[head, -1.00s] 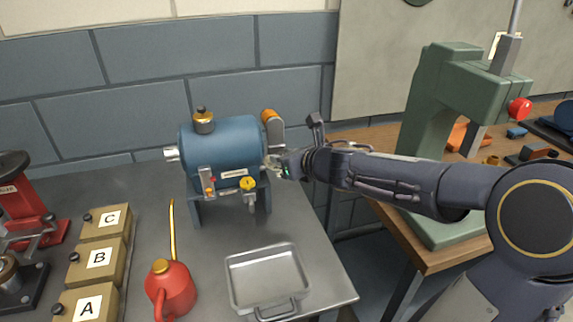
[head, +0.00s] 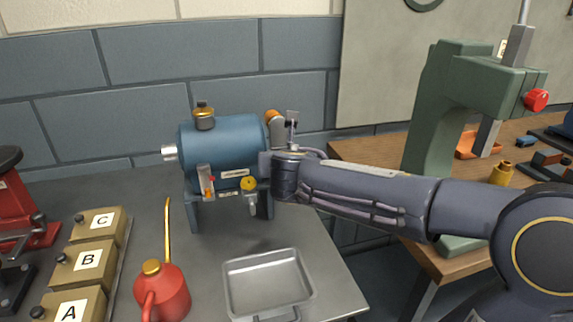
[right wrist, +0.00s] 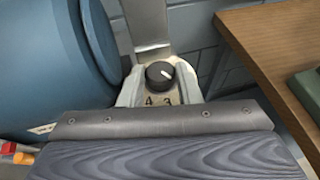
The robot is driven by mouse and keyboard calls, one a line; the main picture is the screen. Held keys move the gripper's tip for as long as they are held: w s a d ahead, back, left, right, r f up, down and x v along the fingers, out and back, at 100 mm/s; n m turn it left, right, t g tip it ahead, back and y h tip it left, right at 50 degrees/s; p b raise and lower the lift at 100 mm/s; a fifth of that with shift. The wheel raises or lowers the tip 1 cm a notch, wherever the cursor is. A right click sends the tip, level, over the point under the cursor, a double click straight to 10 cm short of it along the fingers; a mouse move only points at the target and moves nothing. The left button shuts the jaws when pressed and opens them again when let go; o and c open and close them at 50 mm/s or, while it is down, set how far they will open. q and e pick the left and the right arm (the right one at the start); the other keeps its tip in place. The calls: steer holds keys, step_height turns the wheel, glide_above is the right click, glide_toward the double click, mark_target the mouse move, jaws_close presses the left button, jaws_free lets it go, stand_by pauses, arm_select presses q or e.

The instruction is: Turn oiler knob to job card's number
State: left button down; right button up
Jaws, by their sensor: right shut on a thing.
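The oiler knob (right wrist: 158,76), black with a white pointer line, shows in the right wrist view on a pale dial with the numbers 4 and 3 below it. My right gripper (right wrist: 158,84) has a pale finger on each side of the knob and is shut on it. In the head view the blue casing (head: 222,150) stands on the grey bench, and my right wrist hides the gripper and knob at its right end. I cannot make out a job card. My left gripper is not in view.
A red oil can (head: 162,293), a metal tray (head: 309,292) and boxes marked A, B and C (head: 92,259) stand on the bench. A green press (head: 440,105) stands on the wooden table (head: 385,150) at the right.

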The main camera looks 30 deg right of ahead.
steer(key=shift+a+m+g+h, duration=0.15)
steer(key=shift+m+g+h, duration=0.35)
steer(key=shift+m+h, duration=0.15)
steer(key=o, duration=1)
steer(key=shift+m, duration=0.25)
steer(key=shift+c, duration=0.2)
steer(key=shift+r, duration=0.1)
steer(key=shift+a, duration=0.15)
